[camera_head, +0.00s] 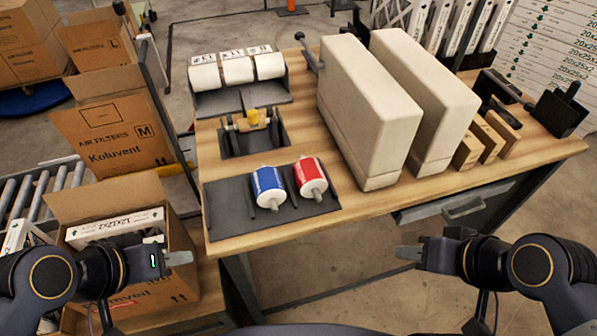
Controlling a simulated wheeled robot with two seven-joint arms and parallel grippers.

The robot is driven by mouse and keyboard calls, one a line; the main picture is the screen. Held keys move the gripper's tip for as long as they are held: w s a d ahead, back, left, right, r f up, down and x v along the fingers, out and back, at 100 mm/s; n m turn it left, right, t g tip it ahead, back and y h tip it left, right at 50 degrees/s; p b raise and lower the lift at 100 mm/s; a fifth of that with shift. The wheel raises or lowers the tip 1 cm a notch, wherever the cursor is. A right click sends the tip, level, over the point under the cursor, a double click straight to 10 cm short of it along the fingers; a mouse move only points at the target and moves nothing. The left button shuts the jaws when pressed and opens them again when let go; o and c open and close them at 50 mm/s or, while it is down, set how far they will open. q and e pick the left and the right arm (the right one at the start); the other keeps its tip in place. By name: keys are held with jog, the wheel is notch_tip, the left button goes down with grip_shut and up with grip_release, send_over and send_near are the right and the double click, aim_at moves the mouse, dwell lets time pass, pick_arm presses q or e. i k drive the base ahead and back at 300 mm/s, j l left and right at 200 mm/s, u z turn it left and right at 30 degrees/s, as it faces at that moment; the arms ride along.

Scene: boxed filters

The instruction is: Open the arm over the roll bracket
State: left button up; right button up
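A dark bracket (240,146) stands on the wooden table, left of the large pale blocks. A bar with wooden-looking ends lies across its top, with a small yellow piece (253,117) in the middle. I cannot tell which part is the hinged arm. My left gripper (180,258) is in front of the table's left front corner, over the open carton, well apart from the bracket. My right gripper (408,252) is in front of the table's front edge, also far from the bracket. Both look empty; their finger gaps are not clear.
A dark tray holds a blue roll (268,187) and a red roll (310,177) in front of the bracket. White rolls (237,69) stand behind it. Two tall pale blocks (368,110) stand to its right. Cartons (120,136) are at left.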

aim_at(252, 114)
jog(key=j+u, duration=0.3)
jog(key=u, duration=0.2)
jog(key=i+j+u, duration=0.1)
jog(key=j+u, duration=0.2)
jog(key=u, duration=0.15)
